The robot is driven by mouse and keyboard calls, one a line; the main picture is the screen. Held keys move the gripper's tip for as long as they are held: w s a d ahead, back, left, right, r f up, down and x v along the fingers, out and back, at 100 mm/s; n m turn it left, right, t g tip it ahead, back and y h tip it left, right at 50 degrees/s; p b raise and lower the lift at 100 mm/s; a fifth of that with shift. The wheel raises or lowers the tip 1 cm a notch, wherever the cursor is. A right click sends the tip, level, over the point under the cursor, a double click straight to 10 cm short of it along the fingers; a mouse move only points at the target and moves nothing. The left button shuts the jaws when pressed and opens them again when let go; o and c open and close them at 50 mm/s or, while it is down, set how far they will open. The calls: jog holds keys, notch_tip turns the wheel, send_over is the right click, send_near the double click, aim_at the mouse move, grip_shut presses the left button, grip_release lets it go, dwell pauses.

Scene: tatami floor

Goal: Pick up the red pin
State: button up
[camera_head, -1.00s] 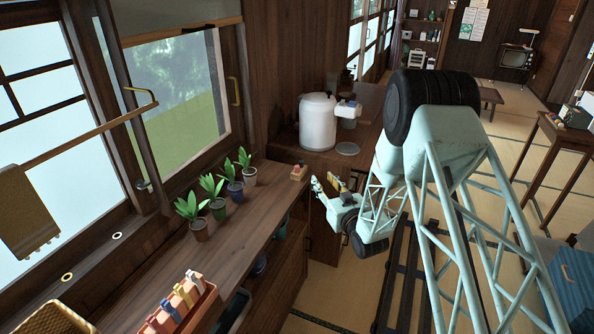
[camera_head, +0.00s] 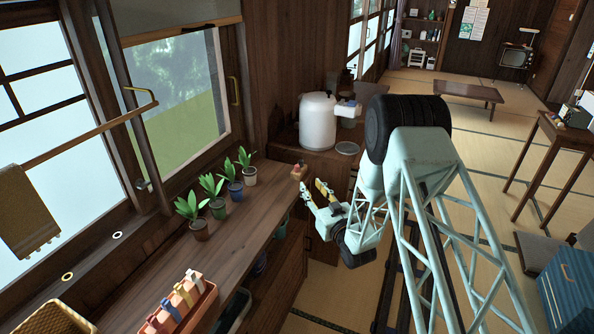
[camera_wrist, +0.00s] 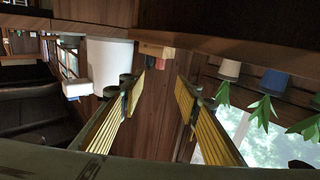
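A small wooden block (camera_head: 297,175) with reddish parts sits at the far end of the window counter; it also shows in the wrist view (camera_wrist: 154,49), ahead of my fingers. I cannot make out a separate red pin on it. An orange tray (camera_head: 205,304) at the near end of the counter holds several upright coloured pegs, one of them red (camera_head: 153,323). My gripper (camera_head: 312,188) is open and empty, just right of the block and apart from it. In the wrist view, my gripper's yellow-padded fingers (camera_wrist: 160,88) are wide apart with the block beyond the gap.
Several potted plants (camera_head: 217,207) line the counter along the window. A white cylindrical container (camera_head: 317,122) stands on the dark cabinet behind the block. A wicker basket (camera_head: 50,320) is at the near left.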

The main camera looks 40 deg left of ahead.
send_near(298, 168)
jog(key=shift+b+x, duration=0.45)
jog(key=shift+x, duration=1.4)
jog(key=shift+f, duration=0.1)
jog(key=shift+b+x, duration=0.65)
jog(key=shift+x, duration=1.95)
jog(key=c, duration=0.8)
